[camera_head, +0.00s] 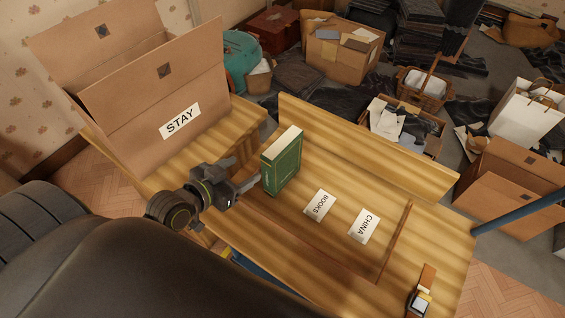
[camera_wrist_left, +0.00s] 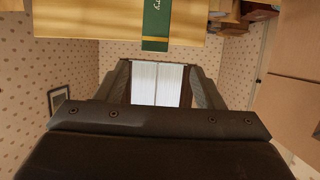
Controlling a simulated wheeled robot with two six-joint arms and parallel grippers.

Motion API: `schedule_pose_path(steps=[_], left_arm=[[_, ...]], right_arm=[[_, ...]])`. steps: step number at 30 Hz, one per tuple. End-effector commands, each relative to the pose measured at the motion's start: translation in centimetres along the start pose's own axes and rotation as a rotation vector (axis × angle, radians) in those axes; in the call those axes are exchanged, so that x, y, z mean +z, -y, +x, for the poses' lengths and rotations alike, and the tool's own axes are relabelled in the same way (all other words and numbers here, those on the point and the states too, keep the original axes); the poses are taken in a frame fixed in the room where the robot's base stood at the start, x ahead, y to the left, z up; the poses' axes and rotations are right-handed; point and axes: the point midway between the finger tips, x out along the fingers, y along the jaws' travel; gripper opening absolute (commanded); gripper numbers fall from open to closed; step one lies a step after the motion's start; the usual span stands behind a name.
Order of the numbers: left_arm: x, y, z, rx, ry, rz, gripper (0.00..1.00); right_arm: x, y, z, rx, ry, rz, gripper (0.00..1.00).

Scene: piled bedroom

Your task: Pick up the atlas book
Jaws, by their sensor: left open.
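The atlas book is a thick green book (camera_head: 283,166) with pale page edges, standing upright on the wooden table (camera_head: 440,225). In the left wrist view, a green book with gold lettering (camera_wrist_left: 157,22) shows at the top edge, partly cut off. My left gripper (camera_head: 246,174) is open and empty just left of the book, its fingers pointing toward it. I cannot tell whether a fingertip touches it. My right gripper is in neither view.
A large open cardboard box labelled STAY (camera_head: 150,125) stands left of the gripper. BOOKS (camera_head: 320,206) and CHINA (camera_head: 364,226) labels lie right of the book. A raised board (camera_head: 360,135) runs behind it. A small strapped object (camera_head: 420,300) lies at the front right. Boxes crowd the floor beyond.

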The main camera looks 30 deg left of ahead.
Motion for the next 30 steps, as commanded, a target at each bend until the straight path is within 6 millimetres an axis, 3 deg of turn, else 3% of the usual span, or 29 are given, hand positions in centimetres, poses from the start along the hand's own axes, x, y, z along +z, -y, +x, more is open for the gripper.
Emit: schedule_pose_path(steps=[9,17,24,30], left_arm=[[-0.1,-0.1,6.3,0.001,0.000,-0.002,0.62],[0.0,-0.1,8.2,0.000,0.002,-0.001,0.62],[-0.1,-0.9,11.5,0.001,0.003,-0.002,0.62],[0.1,-0.8,13.1,0.000,0.003,0.000,0.62]], right_arm=[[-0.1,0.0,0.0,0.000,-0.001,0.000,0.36],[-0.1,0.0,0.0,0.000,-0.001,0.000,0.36],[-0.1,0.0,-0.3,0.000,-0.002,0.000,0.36],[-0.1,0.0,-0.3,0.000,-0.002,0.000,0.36]])
